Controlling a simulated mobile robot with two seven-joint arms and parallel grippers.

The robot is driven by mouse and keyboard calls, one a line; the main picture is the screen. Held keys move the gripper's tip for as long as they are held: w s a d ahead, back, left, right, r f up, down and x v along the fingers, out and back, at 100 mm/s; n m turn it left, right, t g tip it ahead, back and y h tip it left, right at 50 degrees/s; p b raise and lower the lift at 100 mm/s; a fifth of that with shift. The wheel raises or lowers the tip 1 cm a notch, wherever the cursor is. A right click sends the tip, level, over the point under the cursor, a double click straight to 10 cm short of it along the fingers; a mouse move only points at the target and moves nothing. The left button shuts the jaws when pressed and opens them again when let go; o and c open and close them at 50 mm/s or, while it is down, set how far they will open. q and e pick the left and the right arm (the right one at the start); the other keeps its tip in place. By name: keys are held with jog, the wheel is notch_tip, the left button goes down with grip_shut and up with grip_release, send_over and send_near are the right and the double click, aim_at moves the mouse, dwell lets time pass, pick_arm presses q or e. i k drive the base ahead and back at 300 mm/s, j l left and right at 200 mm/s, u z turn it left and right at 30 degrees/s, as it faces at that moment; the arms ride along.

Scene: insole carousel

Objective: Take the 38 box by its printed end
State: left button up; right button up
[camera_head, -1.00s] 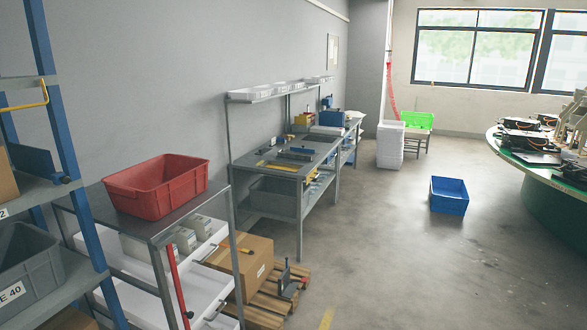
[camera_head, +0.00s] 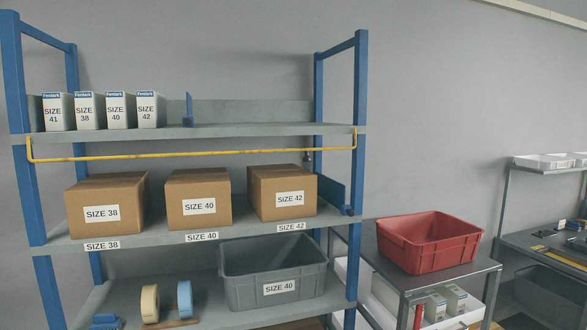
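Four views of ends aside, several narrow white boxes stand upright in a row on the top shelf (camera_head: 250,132). The one printed SIZE 38 (camera_head: 85,123) is second from the left, between the SIZE 41 box (camera_head: 54,122) and the SIZE 40 box (camera_head: 116,122). Its printed end, with a blue Fenlark-like band on top, faces me. The SIZE 42 box (camera_head: 147,122) ends the row. A brown carton labelled SIZE 38 (camera_head: 122,195) sits on the middle shelf at the left. Neither of my grippers is in view.
A yellow bar (camera_head: 190,154) runs along the front below the top shelf. A blue upright divider (camera_head: 188,108) stands right of the white boxes, with bare shelf beyond. Brown SIZE 40 (camera_head: 190,185) and SIZE 42 (camera_head: 265,185) cartons, a grey bin (camera_head: 235,285) and a red bin (camera_head: 430,262) are around.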

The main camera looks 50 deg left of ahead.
aim_at(90, 108)
jog(key=u, duration=2.1)
jog(key=i+j+z, duration=0.1)
jog(key=j, duration=0.35)
jog(key=i+j+z, duration=0.15)
jog(key=j, duration=0.35)
jog(key=i+j+z, duration=0.1)
jog(key=j, duration=0.4)
jog(key=i+j+z, duration=0.1)
jog(key=j, duration=0.4)
jog(key=i+j+z, duration=0.15)
jog(key=j, duration=0.35)
jog(key=i, duration=0.05)
